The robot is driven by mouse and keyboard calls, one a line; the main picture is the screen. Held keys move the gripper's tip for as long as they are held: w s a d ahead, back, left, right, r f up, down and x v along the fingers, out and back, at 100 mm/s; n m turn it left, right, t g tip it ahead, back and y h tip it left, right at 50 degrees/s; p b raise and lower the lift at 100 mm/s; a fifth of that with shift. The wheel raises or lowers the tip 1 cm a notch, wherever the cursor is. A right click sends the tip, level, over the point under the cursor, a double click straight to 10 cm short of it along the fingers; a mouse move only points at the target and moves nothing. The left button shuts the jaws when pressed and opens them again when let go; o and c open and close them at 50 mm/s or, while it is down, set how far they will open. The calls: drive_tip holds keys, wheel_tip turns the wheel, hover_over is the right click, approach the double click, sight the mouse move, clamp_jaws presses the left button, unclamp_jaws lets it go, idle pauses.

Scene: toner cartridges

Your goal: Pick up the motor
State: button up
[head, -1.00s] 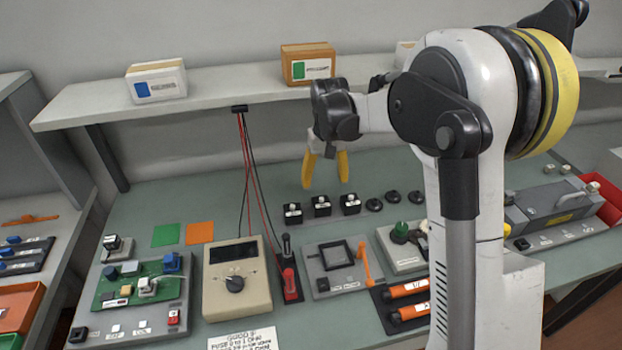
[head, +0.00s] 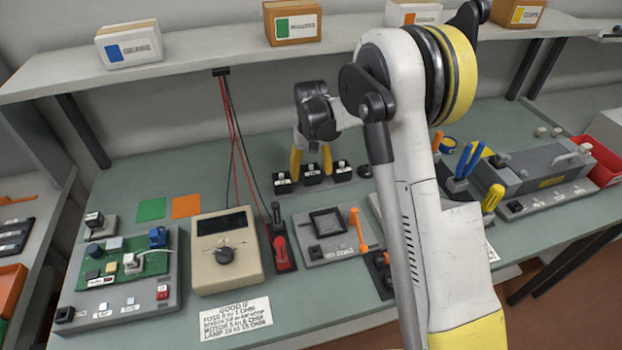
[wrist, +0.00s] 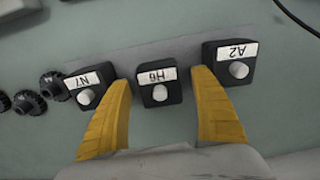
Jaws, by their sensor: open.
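Three black blocks with white labels and pale round knobs stand in a row; none reads "motor", so I cannot tell which is the motor. In the wrist view they read A2 (wrist: 229,62), H6 (wrist: 158,90) and N7 (wrist: 90,88). In the head view the row shows as a left block (head: 283,186), a middle block (head: 312,176) and a right block (head: 342,172). My gripper (head: 311,165) is open with yellow fingers pointing down over the row. In the wrist view its fingers (wrist: 160,78) lie either side of block H6, apparently not closed on it.
Small black round parts (wrist: 53,85) lie beside N7. A beige meter (head: 226,252), a grey fixture with an orange lever (head: 330,232) and a green circuit board (head: 130,268) stand nearer. A grey machine (head: 535,165) is at the right. A shelf with boxes (head: 292,22) runs behind.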

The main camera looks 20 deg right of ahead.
sight(314, 169)
drive_tip(key=shift+f, duration=0.5)
drive_tip(key=shift+r, duration=0.15)
drive_tip(key=c, duration=1.3)
drive_tip(key=shift+r+p, duration=0.35)
drive_tip(key=shift+r, duration=0.15)
drive_tip(key=r+p, duration=0.1)
drive_tip(key=r, duration=0.1)
drive_tip(key=r+p, duration=0.1)
drive_tip(key=r, duration=0.1)
drive_tip(key=shift+s+d, duration=0.2)
drive_tip(key=shift+d, duration=0.2)
drive_tip(key=s+d+r+p, duration=0.1)
drive_tip(key=s+d+r, duration=0.1)
drive_tip(key=d, duration=0.1)
drive_tip(key=s+d+r+p, duration=0.1)
drive_tip(key=d+r, duration=0.1)
drive_tip(key=d, duration=0.1)
drive_tip(key=s+d+r+p, duration=0.1)
drive_tip(key=s+d+r, duration=0.1)
drive_tip(key=d, duration=0.1)
drive_tip(key=shift+s+d, duration=0.1)
drive_tip(key=shift+s, duration=0.2)
